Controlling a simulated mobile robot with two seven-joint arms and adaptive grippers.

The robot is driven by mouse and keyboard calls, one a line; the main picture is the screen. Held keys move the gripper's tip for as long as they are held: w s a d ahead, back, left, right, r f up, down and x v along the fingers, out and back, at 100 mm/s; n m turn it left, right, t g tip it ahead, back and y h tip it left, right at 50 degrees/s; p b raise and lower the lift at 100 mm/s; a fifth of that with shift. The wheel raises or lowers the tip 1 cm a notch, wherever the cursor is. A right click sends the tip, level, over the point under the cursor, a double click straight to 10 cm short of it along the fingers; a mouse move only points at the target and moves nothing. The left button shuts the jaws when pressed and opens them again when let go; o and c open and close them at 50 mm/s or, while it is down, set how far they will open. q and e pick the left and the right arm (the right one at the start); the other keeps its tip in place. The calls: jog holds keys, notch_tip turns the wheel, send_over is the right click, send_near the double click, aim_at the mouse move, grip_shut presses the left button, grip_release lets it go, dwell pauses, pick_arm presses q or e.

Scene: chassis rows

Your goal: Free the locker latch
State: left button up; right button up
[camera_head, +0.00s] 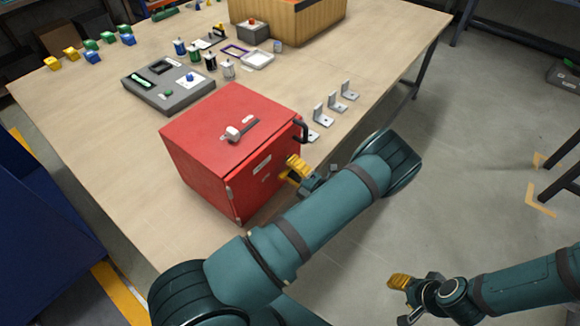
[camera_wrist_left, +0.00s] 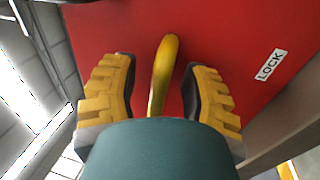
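The red locker (camera_head: 215,125) stands on the table with its door facing the lower right. In the left wrist view a yellow latch lever (camera_wrist_left: 163,75) stands out from the red door (camera_wrist_left: 225,35), beside a LOCK label (camera_wrist_left: 270,64). My left gripper (camera_head: 297,170) is at the door, below the black handle (camera_head: 302,131). In the left wrist view the left gripper (camera_wrist_left: 160,95) is open, with its yellow fingers on either side of the lever and gaps on both sides. The lever's lower end is hidden by the gripper. My right gripper (camera_head: 408,295) hangs at lower right, away from the locker.
A pale grey part (camera_head: 234,132) lies on the locker top. Several metal brackets (camera_head: 325,115) stand on the table (camera_head: 110,125) behind it. A grey panel (camera_head: 170,82), small bottles and coloured blocks are farther back. Open floor lies to the right.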

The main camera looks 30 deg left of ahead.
pick_arm(q)
jog(key=v, duration=1.2)
dwell(0.4)
